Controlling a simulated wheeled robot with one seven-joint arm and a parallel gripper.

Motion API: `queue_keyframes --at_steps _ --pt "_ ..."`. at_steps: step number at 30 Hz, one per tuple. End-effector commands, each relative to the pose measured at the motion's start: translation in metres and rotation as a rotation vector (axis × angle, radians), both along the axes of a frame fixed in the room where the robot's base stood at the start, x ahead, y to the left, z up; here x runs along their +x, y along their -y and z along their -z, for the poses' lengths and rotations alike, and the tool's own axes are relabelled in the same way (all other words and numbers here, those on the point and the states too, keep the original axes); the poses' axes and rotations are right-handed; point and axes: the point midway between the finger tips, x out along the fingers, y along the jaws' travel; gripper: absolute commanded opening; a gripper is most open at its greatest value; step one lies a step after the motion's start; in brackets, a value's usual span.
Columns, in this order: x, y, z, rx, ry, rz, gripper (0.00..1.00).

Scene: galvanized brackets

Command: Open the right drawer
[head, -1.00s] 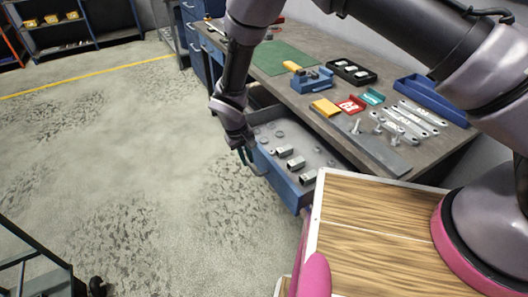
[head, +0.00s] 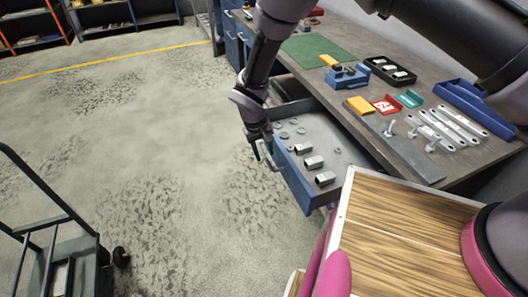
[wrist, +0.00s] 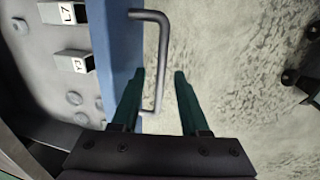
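The drawer (head: 292,178) has a blue front and a grey inside, and stands pulled out from under the workbench. Its grey bar handle (wrist: 162,50) is on the blue front, which also shows in the wrist view (wrist: 115,50). My gripper (wrist: 160,78) has two dark green fingers, spread apart, with the lower part of the handle between them. In the head view my gripper (head: 262,150) is at the drawer's front, partly covering the handle. Whether a finger touches the bar is unclear. Several galvanized brackets (head: 314,162) and round washers lie in the drawer.
A dark cart (head: 60,235) stands at the left. The floor (head: 170,150) between cart and drawer is clear.

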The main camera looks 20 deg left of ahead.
Motion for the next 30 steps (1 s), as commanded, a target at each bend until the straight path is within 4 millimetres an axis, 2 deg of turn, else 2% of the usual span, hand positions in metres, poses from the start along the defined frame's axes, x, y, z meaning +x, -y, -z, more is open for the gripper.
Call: queue_keyframes --at_steps 8,11,21,24,30 --pt "-0.001 -0.001 -0.007 0.001 0.0 0.0 0.45" --pt "-0.002 -0.004 -0.02 0.003 0.001 -0.001 0.45" --pt "-0.011 -0.012 -0.085 0.002 0.001 0.001 0.45" --pt "-0.013 -0.014 -0.097 0.002 0.001 0.0 0.45" --pt "-0.014 -0.015 -0.106 0.0 0.0 -0.001 0.45"
